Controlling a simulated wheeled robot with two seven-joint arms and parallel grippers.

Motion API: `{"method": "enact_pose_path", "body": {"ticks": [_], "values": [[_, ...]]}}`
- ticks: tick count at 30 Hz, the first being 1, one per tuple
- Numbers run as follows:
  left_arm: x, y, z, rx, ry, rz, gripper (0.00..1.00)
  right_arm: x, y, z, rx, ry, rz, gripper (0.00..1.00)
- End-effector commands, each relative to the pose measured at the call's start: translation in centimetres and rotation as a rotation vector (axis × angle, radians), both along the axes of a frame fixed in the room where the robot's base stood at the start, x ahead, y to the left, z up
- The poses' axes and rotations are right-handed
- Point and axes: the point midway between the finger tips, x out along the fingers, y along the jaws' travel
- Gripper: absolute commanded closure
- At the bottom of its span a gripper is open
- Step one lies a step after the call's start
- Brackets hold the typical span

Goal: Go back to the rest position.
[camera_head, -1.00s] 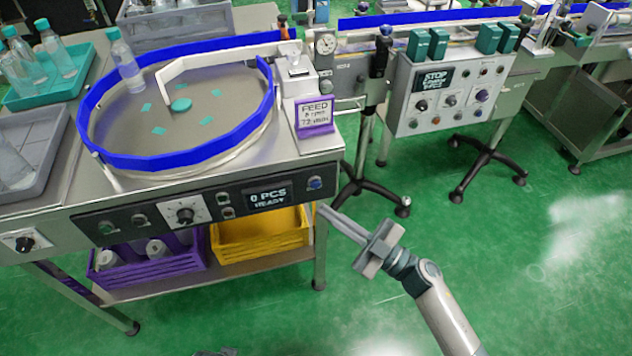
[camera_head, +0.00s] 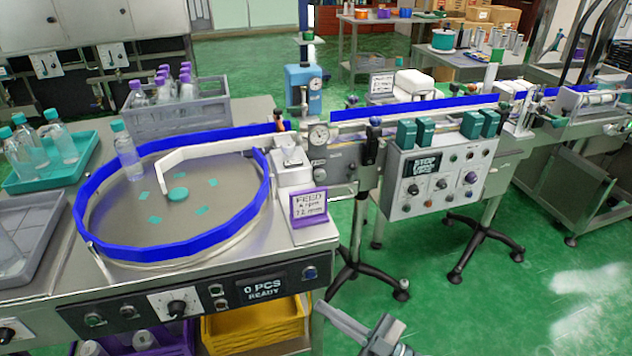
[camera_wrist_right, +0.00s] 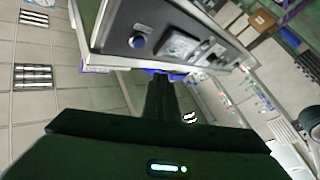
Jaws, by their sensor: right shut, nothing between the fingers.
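My right gripper (camera_head: 350,325) shows at the bottom edge of the head view, in front of the feed machine's right front corner and over the green floor. Its fingers are together and hold nothing. In the right wrist view the dark closed fingers (camera_wrist_right: 161,98) point toward the underside and control panel (camera_wrist_right: 180,45) of the machine, with no object between them. My left gripper is not in view.
The feed table with its blue-rimmed turntable (camera_head: 92,232) stands at left, its front panel (camera_head: 190,303) close to the right gripper. Green floor (camera_head: 480,315) is clear at right.

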Motion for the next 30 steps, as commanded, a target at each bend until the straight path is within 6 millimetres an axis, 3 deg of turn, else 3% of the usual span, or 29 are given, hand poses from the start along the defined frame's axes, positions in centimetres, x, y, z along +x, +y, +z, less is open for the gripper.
{"method": "enact_pose_path", "body": {"ticks": [5, 8, 11, 17, 23, 26, 30], "values": [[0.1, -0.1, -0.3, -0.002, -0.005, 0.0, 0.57, 0.5, -0.5, -0.6, 0.005, 0.023, -0.034, 1.0], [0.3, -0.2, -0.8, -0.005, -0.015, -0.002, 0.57, 1.4, -1.5, -2.1, 0.015, 0.074, -0.108, 1.0], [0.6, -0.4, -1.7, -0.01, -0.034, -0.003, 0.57, 2.7, -3.4, -4.8, 0.022, 0.159, -0.225, 1.0], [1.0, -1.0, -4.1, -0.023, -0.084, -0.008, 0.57, 3.3, -8.7, -14.4, -0.018, 0.424, -0.511, 1.0], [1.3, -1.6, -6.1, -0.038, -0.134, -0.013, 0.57, -0.8, -13.4, -25.4, -0.12, 0.728, -0.73, 1.0], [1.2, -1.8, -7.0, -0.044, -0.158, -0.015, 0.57, -4.3, -15.1, -30.4, -0.182, 0.881, -0.803, 1.0], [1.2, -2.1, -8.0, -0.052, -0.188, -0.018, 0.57, -10.5, -16.6, -36.6, -0.274, 1.091, -0.869, 1.0]]}}
